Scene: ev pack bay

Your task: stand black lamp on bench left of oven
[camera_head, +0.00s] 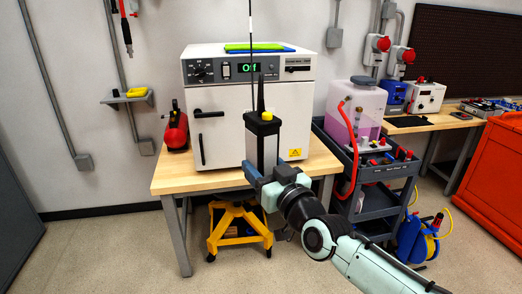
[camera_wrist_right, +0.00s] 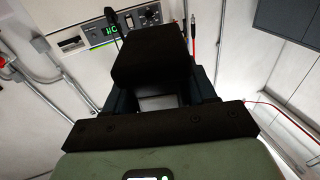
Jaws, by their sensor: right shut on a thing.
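The black lamp (camera_head: 263,126), a dark upright box with a pale front panel and a yellow knob on top, is held in my right gripper (camera_head: 262,178). It is in front of the oven (camera_head: 222,94) and hides part of its door. I cannot tell whether its base touches the bench. In the right wrist view the dark lamp body (camera_wrist_right: 150,68) fills the space between the fingers. The oven stands on the wooden bench (camera_head: 218,180). My left gripper is not in view.
A red object with a black handle (camera_head: 177,132) stands on the bench left of the oven. Bare bench top lies in front of it. A grey cart (camera_head: 372,174) with a pink-filled tank (camera_head: 354,107) stands to the right. A yellow stand (camera_head: 226,242) is under the bench.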

